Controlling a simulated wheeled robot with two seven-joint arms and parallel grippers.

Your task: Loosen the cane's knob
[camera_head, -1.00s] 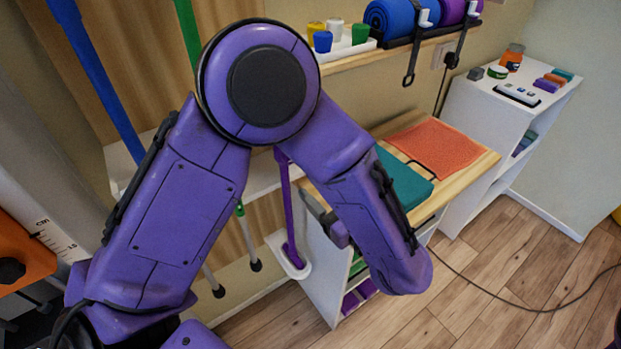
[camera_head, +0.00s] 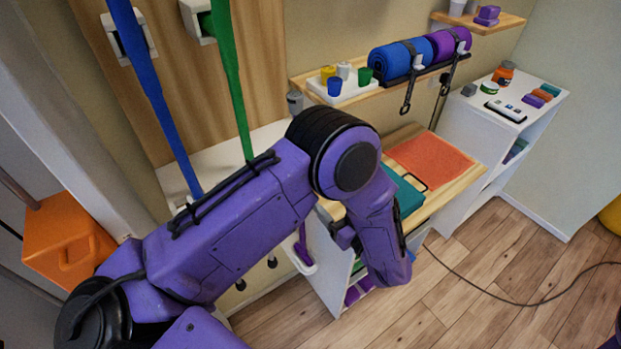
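A blue cane (camera_head: 155,95) and a green cane (camera_head: 229,80) stand along the wooden wall panel, with white holders near the top of the picture. Two dark-tipped lower ends show below my arm. A short piece of a purple shaft (camera_head: 302,250) shows in a white holder (camera_head: 306,267); the rest is hidden behind my arm. I cannot make out a knob on any of them. My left arm crosses the middle. Part of what seems to be my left gripper (camera_head: 344,236) shows beside the forearm, in front of the shelf unit; its fingers are hidden. My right gripper is out of view.
A wooden-topped bench (camera_head: 455,188) holds an orange mat (camera_head: 437,160) and a teal item (camera_head: 405,196). Above it, a wall shelf (camera_head: 395,84) carries cups and rolled mats. An orange box (camera_head: 62,240) is at left.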

